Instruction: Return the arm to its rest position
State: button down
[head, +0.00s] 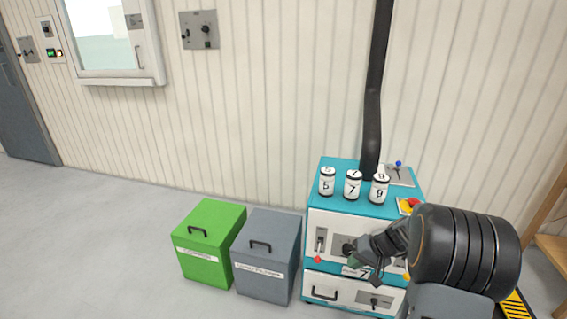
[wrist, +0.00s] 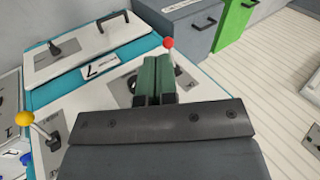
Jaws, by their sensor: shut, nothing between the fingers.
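My gripper (head: 362,266) is in front of the teal and white machine cabinet (head: 313,226) in the head view, with my dark arm coming in from the right. In the wrist view my gripper's greenish fingers (wrist: 155,72) are together with nothing between them. They are over the cabinet's front panel, near a round dark fitting that they partly hide. I cannot tell whether they touch it. A red-knobbed lever (wrist: 168,44) is just beyond the fingers, and a yellow-knobbed lever (wrist: 24,118) is at the left.
Several numbered white cylinders (head: 353,185) stand on the cabinet top beside a black vertical pipe (head: 373,90). A green bin (head: 208,243) and a grey bin (head: 265,255) stand left of the cabinet. Open floor (head: 80,240) lies further left. A wooden frame (head: 550,245) is at the right.

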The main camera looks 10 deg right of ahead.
jog(key=s+a+r+n+h+p, duration=0.1)
jog(key=s+a+r+p, duration=0.3)
jog(key=r+p, duration=0.5)
jog(key=s+a+r+n+h+p, duration=0.1)
jog(key=s+a+r+h+p, duration=0.2)
jog(key=r, duration=1.5)
jog(key=s+a+r+n+h+p, duration=0.1)
jog(key=s+a+r+p, duration=0.4)
jog(key=r+p, duration=0.8)
jog(key=s+h+p, duration=0.1)
jog(key=s+p, duration=0.2)
jog(key=shift+s+r+p, duration=0.3)
jog(key=shift+r+p, duration=0.1)
